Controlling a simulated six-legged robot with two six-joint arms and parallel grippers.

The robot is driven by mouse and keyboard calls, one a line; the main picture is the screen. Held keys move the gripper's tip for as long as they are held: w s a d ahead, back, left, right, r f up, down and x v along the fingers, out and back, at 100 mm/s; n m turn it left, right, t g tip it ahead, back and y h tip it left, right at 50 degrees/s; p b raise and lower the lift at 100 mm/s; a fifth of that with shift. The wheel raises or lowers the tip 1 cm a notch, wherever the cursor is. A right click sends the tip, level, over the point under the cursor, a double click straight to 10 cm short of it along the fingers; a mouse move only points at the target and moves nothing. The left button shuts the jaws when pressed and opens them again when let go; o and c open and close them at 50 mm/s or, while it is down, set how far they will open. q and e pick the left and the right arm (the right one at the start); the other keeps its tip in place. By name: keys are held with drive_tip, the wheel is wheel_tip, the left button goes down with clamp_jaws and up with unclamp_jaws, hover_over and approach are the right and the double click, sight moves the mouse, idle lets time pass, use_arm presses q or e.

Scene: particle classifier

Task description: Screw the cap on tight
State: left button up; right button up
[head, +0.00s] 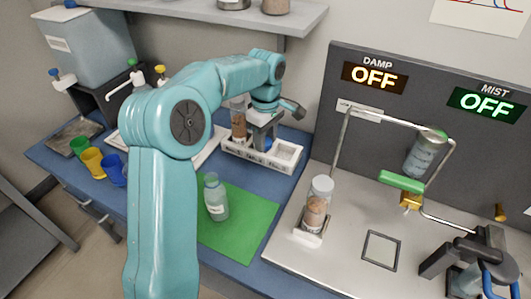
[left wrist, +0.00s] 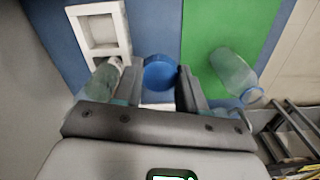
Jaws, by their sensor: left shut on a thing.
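My left gripper (head: 262,122) is over the white slotted tray on the blue bench. In the left wrist view its two fingers (left wrist: 160,88) are shut on a round blue cap (left wrist: 160,72). A clear open bottle (head: 216,198) stands upright on the green mat, apart from the gripper; it also shows right of the fingers in the left wrist view (left wrist: 232,72). A jar with brown contents (head: 238,120) stands in the tray beside the gripper.
The white tray (head: 285,152) has an empty slot at its right end. The green mat (head: 240,235) is otherwise clear. Several coloured cups (head: 92,160) stand at left. A jar (head: 314,215) stands on the grey station at right, below a metal frame. A shelf (head: 190,10) hangs above.

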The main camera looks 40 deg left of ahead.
use_arm(q)
drive_tip(key=shift+r, duration=1.4)
drive_tip(key=shift+s+f, duration=0.1)
